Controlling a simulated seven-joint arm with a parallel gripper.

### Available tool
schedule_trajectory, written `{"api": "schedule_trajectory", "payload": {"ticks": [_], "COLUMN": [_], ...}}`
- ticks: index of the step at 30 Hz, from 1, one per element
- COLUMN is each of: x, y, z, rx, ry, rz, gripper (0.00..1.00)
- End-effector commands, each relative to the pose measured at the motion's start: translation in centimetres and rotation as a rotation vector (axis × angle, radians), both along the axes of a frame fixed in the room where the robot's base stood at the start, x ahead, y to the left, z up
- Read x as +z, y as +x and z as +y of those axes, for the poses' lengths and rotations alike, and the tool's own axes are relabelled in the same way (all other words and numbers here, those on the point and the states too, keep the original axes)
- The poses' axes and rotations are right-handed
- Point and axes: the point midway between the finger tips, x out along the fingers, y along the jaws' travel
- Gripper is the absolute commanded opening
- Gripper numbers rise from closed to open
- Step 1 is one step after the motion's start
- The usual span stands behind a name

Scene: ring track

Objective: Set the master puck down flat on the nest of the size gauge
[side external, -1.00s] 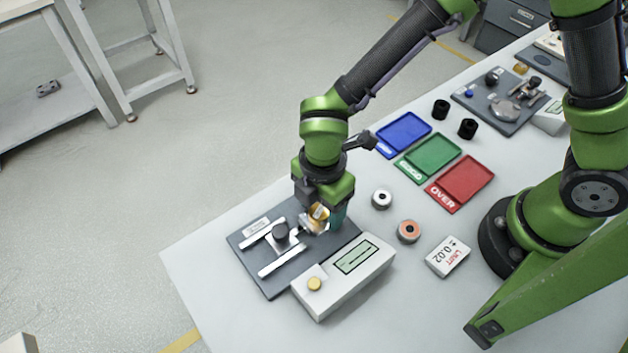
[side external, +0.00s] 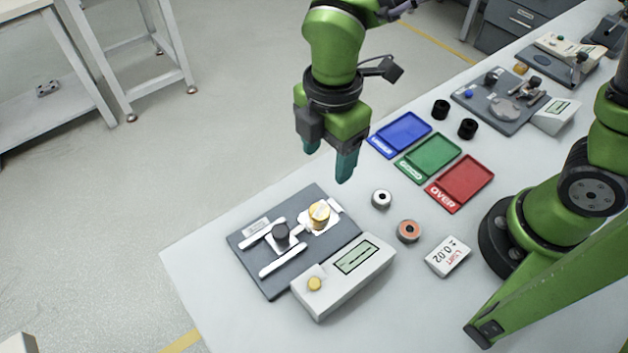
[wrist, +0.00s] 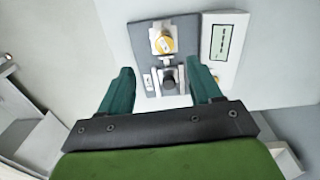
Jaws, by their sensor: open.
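The master puck (side external: 319,213), gold with a pale band, sits on the white nest (side external: 309,228) of the size gauge (side external: 270,272). It also shows in the wrist view (wrist: 163,43), with white nest surface around it. I cannot tell for sure whether it lies fully flat. My gripper (side external: 326,162) is open and empty, above and behind the gauge, clear of the puck. In the wrist view its two teal fingers (wrist: 163,87) are spread wide with nothing between them. A dark round knob (side external: 281,232) stands on the gauge beside the nest.
A readout box (side external: 345,275) with a gold button joins the gauge's front.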

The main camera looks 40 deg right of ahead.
Motion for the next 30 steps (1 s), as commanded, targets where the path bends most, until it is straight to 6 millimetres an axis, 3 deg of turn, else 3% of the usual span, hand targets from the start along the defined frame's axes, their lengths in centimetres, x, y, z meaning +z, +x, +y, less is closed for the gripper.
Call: {"api": "schedule_trajectory", "payload": {"ticks": [7,12,15,21,30], "x": [4.9,7.9,8.9,9.7,9.8], "y": [0.5,-1.3,-2.5,-4.1,-4.3], "z": [-9.5,-16.0,-18.5,-20.8,-21.1], "rx": [-0.710,-1.288,-1.555,-1.842,-1.886], "ry": [0.121,0.354,0.508,0.719,0.750], "rz": [-0.172,-0.251,-0.257,-0.227,-0.218], "gripper": [0.64,0.64,0.64,0.64,0.64]}}
